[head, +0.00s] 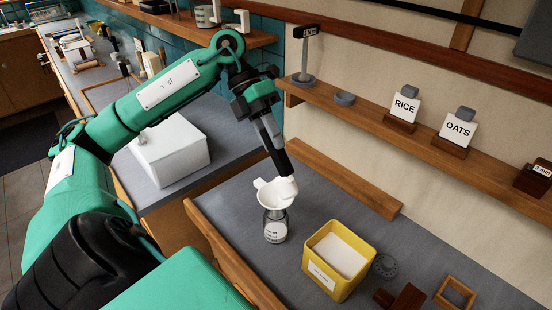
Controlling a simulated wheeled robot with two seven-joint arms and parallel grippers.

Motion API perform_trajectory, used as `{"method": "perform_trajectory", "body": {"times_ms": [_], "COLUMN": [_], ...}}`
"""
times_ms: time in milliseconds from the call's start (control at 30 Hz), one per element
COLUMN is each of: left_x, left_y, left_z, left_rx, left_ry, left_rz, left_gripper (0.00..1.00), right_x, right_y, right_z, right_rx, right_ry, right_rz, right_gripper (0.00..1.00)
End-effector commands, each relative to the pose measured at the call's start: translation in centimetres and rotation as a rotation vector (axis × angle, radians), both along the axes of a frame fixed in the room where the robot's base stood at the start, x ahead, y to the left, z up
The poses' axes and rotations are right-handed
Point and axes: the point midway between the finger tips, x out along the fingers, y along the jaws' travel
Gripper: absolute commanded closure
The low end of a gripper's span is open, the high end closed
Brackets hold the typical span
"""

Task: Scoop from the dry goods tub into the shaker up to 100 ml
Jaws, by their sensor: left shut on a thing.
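My left gripper (268,136) comes down from the upper left and is shut on a scoop, with a dark handle and a white end (288,188). The scoop's end is at the right side of a white funnel (267,195); I cannot tell whether they touch. The funnel sits in the mouth of a clear shaker (275,231) with dark markings, upright on the grey counter. The fill inside the shaker is too small to read. The yellow dry goods tub (359,282), right of the shaker, holds white material. My right gripper is not in view.
A wooden ledge (345,181) runs along the wall behind. A shelf (440,155) above holds RICE (405,105) and OATS (458,129) signs. A dark round disc (386,265) and wooden pieces (408,299) lie right of the tub. A white box (172,160) stands left.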

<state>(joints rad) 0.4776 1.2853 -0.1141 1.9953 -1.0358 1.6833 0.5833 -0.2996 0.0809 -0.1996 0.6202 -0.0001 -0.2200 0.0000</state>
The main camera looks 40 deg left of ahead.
Motion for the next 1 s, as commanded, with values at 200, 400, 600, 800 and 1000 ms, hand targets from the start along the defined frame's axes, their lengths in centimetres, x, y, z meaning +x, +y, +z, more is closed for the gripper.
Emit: {"method": "perform_trajectory", "body": {"times_ms": [200, 400, 600, 800, 1000], "left_x": [0.1, 0.1, 0.1, 0.1, 0.1], "left_y": [1.2, 1.5, 1.5, 1.5, 1.5], "left_z": [-1.4, -1.0, -0.9, -0.9, -0.9], "left_rx": [-0.109, -0.15, -0.15, -0.15, -0.15], "left_ry": [0.01, 0.011, 0.011, 0.011, 0.011], "left_rz": [0.004, 0.002, 0.002, 0.002, 0.002], "left_gripper": [1.0, 1.0, 1.0, 1.0, 1.0], "right_x": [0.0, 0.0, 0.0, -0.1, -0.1], "right_y": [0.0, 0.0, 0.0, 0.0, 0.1], "right_z": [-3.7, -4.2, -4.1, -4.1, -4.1], "right_rx": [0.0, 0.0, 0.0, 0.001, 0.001], "right_ry": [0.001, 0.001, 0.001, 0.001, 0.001], "right_rz": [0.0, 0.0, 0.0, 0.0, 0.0], "right_gripper": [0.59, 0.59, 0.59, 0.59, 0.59]}}
